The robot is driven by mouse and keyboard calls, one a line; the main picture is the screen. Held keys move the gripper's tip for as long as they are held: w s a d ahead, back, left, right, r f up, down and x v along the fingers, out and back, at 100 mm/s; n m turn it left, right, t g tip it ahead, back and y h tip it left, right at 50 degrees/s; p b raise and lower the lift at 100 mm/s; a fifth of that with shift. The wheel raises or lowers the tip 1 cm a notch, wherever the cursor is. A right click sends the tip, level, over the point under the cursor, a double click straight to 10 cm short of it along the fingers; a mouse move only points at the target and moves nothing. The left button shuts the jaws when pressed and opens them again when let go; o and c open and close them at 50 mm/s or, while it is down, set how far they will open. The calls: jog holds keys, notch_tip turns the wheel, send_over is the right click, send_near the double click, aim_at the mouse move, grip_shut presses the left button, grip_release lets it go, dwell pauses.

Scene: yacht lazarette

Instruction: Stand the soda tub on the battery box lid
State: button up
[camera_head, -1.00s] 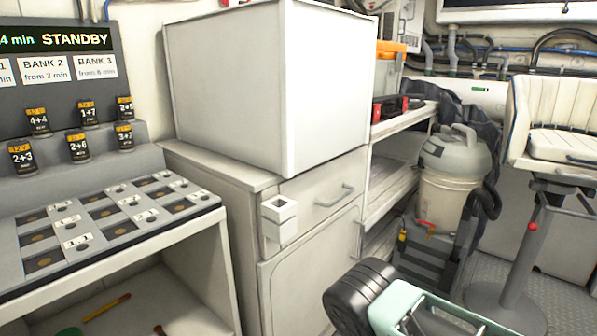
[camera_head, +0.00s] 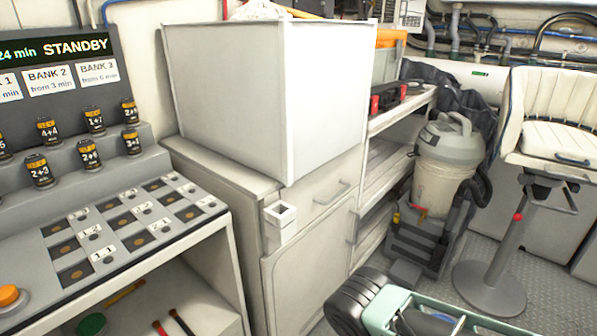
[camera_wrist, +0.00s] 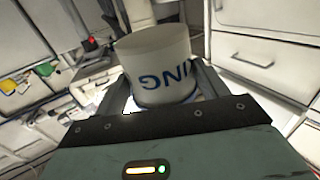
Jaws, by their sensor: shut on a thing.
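A pale tub with blue lettering (camera_wrist: 158,62), of which "ING" shows inverted, is between the fingers of my gripper (camera_wrist: 165,95) in the wrist view. The fingers close on its sides. Only part of the label shows, so I cannot read whether it is the soda tub. In the head view my arm shows at the bottom, and the tub is not visible there. I cannot make out a battery box lid in either view.
A large white box (camera_head: 265,95) stands on a cabinet (camera_head: 310,245). A panel with numbered slots (camera_head: 125,225) and small cylinders is at left. A grey-lidded wet vacuum (camera_head: 445,160) and a pedestal seat (camera_head: 495,270) stand at right. Bare floor (camera_head: 545,255) shows around the seat.

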jog(key=shift+n+y, duration=0.4)
jog(key=shift+y, duration=0.1)
jog(key=r+p, duration=0.1)
jog(key=r, duration=0.1)
jog(key=w+r+p, duration=0.1)
jog(key=r, duration=0.2)
jog(key=d+r+p, duration=0.1)
jog(key=r+p, duration=0.1)
jog(key=r, duration=0.1)
jog(key=shift+w+r, duration=0.2)
notch_tip(320, 180, up, 10)
jog(key=w+a+n+y+p, duration=0.2)
jog(key=w+y+p, duration=0.1)
jog(key=p, duration=0.1)
jog(key=shift+a+r+t, duration=0.15)
jog(key=shift+r+t, duration=0.1)
jog(key=shift+t, duration=0.05)
jog(key=shift+a, duration=0.1)
